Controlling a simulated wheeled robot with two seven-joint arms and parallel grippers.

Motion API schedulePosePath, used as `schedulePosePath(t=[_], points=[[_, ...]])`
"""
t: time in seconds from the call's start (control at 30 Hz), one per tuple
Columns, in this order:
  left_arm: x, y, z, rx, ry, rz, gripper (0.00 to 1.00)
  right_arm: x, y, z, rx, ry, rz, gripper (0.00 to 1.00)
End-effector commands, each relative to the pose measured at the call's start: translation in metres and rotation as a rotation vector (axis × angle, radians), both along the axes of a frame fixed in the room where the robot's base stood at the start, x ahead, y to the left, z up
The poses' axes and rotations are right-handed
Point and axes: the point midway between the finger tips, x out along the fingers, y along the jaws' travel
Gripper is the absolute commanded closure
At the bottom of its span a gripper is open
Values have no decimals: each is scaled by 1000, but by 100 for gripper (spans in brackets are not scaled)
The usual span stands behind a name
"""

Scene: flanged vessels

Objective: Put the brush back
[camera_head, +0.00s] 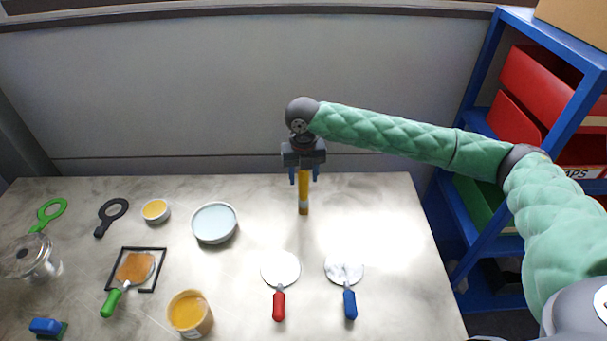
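The brush (303,190) has a yellow handle and a darker brown end towards me. It is at the back middle of the marble-like table, and its far end is hidden under my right gripper. My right gripper (304,175) points down over it. Its two dark blue fingers are spread, one on each side of the yellow handle, and a gap shows beside each finger. I cannot tell whether the brush touches the table along its length. My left gripper is not in view.
On the table (390,220) are a red-handled tool (279,303), a blue-handled tool (349,303), a pale blue dish (214,222), a yellow-filled jar (189,314), a green-handled spatula (112,301) and a glass jar (32,258). A blue shelf (482,70) with red bins stands right.

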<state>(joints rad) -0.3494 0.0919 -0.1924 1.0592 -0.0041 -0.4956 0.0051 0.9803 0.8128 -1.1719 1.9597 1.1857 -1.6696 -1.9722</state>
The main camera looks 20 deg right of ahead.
Motion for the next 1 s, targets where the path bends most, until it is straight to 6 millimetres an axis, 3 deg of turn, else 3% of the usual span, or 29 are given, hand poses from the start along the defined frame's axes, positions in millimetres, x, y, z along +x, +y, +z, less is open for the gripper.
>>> schedulePosePath(t=[0.37, 1.0], points=[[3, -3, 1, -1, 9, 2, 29, 0, 0, 11, 2, -2, 1, 53], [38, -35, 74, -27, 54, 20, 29, 1, 1, 106, 1, -2, 0, 53]])
